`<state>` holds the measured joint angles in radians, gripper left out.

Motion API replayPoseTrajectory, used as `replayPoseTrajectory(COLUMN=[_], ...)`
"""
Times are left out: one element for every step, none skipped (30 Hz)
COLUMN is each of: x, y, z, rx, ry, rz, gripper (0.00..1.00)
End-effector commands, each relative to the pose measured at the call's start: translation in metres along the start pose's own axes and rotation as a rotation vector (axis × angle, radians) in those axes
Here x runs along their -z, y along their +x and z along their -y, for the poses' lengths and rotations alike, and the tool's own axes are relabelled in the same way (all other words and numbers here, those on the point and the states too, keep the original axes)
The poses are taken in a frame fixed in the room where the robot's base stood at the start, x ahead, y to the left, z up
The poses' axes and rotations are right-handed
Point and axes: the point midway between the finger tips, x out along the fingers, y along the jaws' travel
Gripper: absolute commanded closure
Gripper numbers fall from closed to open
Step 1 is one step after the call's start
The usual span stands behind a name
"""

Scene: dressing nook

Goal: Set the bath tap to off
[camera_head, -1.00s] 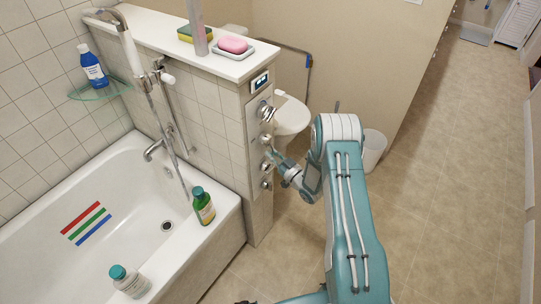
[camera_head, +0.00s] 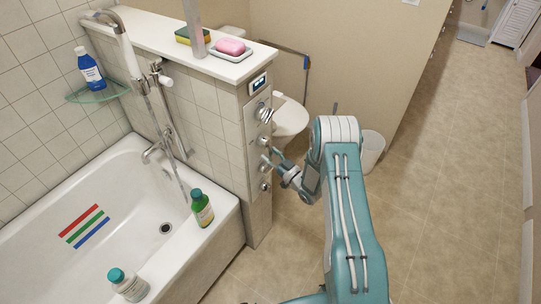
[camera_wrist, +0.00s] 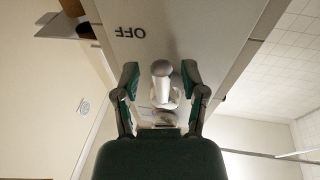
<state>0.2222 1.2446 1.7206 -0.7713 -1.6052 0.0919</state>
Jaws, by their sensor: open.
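The control panel (camera_head: 257,150) is on the end of the tiled half wall, with several metal knobs in a column. My gripper (camera_head: 268,158) is at its lower knobs. In the wrist view, my gripper (camera_wrist: 162,78) is open, with one finger on each side of a pale metal knob or lever (camera_wrist: 162,70); gaps show between it and the fingers. Black letters reading OFF (camera_wrist: 130,32) appear upside down on the panel beyond it. I cannot tell which knob is the bath tap's. A metal spout (camera_head: 152,152) sticks out over the bath.
The white bath (camera_head: 110,190) is at left, with a green bottle (camera_head: 202,208) and a white bottle (camera_head: 129,284) on its rim. A pink soap (camera_head: 231,46) lies on the ledge. A toilet (camera_head: 290,120) and a bin (camera_head: 372,150) stand behind. The floor at right is clear.

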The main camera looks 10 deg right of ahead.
Motion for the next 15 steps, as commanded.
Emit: replayPoseTrajectory(x=[0.000,0.000,0.000,0.000,-0.001,-0.001,-0.001,-0.001,-0.001,-0.001,-0.001,-0.001,-0.001,-0.002,-0.002], y=[-0.001,-0.002,-0.004,-0.007,-0.011,-0.017,-0.022,-0.028,-0.036,-0.043,-0.050,-0.058,-0.065,-0.071,-0.079], z=[0.000,0.000,0.000,-0.001,-0.001,-0.001,-0.001,-0.001,-0.001,-0.002,-0.002,-0.001,-0.001,-0.001,-0.002], rx=[0.000,0.000,0.000,0.000,0.000,-0.002,-0.003,-0.003,-0.003,-0.005,-0.004,-0.005,-0.005,-0.004,-0.005], ry=[0.000,0.000,0.000,0.000,0.000,0.002,0.002,0.002,0.002,0.002,0.003,0.003,0.002,0.003,0.003], rz=[0.000,0.000,0.001,0.001,0.002,0.003,0.003,0.002,0.003,0.003,0.003,0.003,0.003,0.003,0.003], gripper=[0.45,0.45,0.45,0.45,0.45,0.45,0.45,0.45,0.45,0.45,0.45,0.45,0.45,0.45,0.45])
